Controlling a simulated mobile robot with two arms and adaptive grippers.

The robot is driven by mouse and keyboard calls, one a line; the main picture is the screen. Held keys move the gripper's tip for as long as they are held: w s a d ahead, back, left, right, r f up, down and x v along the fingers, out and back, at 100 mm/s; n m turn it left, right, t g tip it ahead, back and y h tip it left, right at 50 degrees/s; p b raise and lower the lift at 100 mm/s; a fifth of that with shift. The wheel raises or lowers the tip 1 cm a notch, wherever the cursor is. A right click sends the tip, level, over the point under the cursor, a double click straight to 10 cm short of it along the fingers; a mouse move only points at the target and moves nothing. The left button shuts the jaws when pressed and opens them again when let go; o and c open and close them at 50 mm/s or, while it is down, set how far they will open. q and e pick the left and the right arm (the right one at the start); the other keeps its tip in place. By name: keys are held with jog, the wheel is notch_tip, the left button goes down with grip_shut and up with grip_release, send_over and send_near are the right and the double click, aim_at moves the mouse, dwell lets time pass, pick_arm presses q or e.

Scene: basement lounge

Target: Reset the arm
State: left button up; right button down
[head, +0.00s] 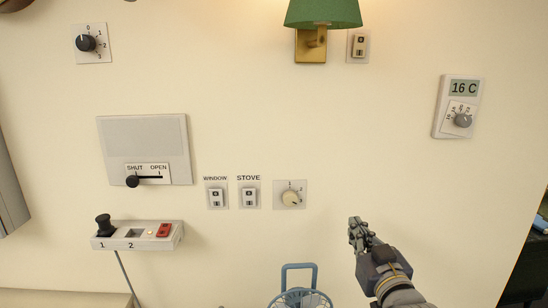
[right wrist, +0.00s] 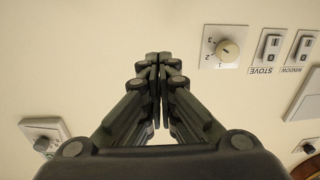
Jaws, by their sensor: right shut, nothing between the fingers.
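My right gripper (head: 357,232) is in the lower right of the head view, in front of the cream wall and to the right of the small dial marked 1 and 2 (head: 291,197). Its fingers are shut with nothing between them. In the right wrist view the closed fingers (right wrist: 159,62) point toward the wall, and the same dial (right wrist: 228,50) shows upside down to their right. The gripper looks apart from the dial and switches. My left gripper is in neither view.
The wall bears WINDOW (head: 216,197) and STOVE (head: 249,196) switches, a SHUT/OPEN slider panel (head: 146,137), a power strip (head: 136,236), a thermostat reading 16 C (head: 457,107), an upper-left dial (head: 91,43) and a green lamp (head: 322,12). A blue fan (head: 300,298) stands below.

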jog(key=s+f+g, duration=0.4)
jog(key=s+f, duration=0.3)
jog(key=f, duration=0.4)
jog(key=s+f+g, duration=0.4)
jog(key=s+f, duration=0.4)
jog(key=f, duration=0.3)
jog(key=s+d+f+g+h, duration=0.1)
jog(key=s+f+g, duration=0.2)
jog(key=s+f, duration=0.55)
jog(key=s+d+f+g+h, duration=0.1)
jog(key=s+f+g, duration=0.25)
jog(key=s, duration=0.95)
notch_tip(320, 180, down, 26)
jog(key=s+r+g, duration=0.1)
jog(key=g, duration=0.1)
jog(key=s+d+f, duration=0.2)
jog(key=s+f, duration=1.4)
jog(key=shift+s+d+g, duration=0.25)
jog(key=shift+d+g, duration=0.1)
